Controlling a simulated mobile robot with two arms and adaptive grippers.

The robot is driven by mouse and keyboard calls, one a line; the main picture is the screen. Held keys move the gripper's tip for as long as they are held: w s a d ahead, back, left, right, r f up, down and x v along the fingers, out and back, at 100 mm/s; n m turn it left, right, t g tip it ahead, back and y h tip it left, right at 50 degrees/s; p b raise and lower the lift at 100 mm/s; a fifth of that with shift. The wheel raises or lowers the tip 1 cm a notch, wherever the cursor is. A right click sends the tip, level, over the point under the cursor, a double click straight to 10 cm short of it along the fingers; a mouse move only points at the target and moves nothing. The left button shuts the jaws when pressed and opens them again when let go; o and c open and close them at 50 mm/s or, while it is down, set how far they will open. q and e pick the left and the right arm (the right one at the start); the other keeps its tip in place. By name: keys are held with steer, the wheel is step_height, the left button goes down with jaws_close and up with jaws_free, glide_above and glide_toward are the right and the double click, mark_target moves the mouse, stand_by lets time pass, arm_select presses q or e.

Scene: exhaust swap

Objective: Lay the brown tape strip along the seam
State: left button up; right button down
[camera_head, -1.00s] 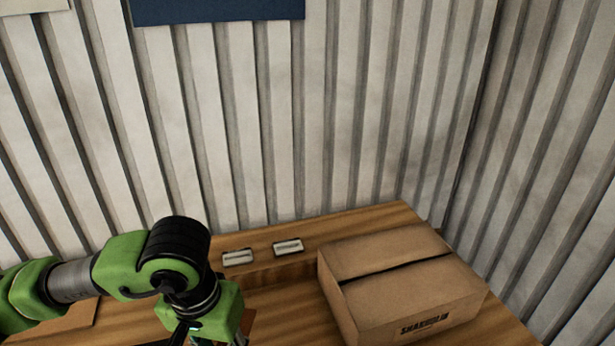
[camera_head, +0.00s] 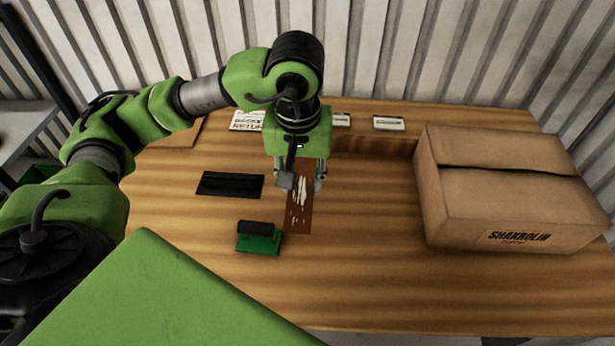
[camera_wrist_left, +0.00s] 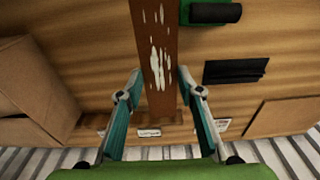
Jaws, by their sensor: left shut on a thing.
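The brown tape strip (camera_head: 297,222) has whitish streaks and sits between the fingers of my left gripper (camera_head: 303,184). In the left wrist view the strip (camera_wrist_left: 157,45) runs away from between the fingertips (camera_wrist_left: 160,78), which close on its sides. I cannot tell whether it touches the table. The cardboard box (camera_head: 470,212) stands to the right, apart from the strip. The dark seam (camera_head: 520,169) runs across its top between the flaps. My right gripper is not in view.
A green block with a black roller-like top (camera_head: 259,240) and a flat black piece (camera_head: 230,185) lie left of the strip on the wooden table (camera_head: 370,285). Small labels (camera_head: 389,123) stand at the back. The table between strip and box is clear. A corrugated wall (camera_head: 400,60) rises behind.

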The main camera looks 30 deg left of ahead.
mark_target(301, 170)
arm_select(q)
steer(key=w, duration=0.1)
steer(key=w+a+f, duration=0.1)
steer(key=w+a+p, duration=0.1)
steer(key=w, duration=0.1)
steer(key=shift+a+f, duration=0.2)
steer(key=shift+f, duration=0.15)
steer(key=w+f, duration=0.1)
steer(key=f, duration=0.1)
steer(key=w+a+f+p, duration=0.1)
steer(key=w+a+f, duration=0.1)
steer(key=w+f, duration=0.1)
steer(key=shift+f, duration=0.35)
steer(key=f, duration=0.1)
steer(key=f+p, duration=0.2)
steer(key=shift+w+a, duration=0.2)
steer(key=shift+w, duration=0.05)
steer(key=shift+f, duration=0.35)
steer(key=shift+f, duration=0.15)
steer(key=o, duration=1)
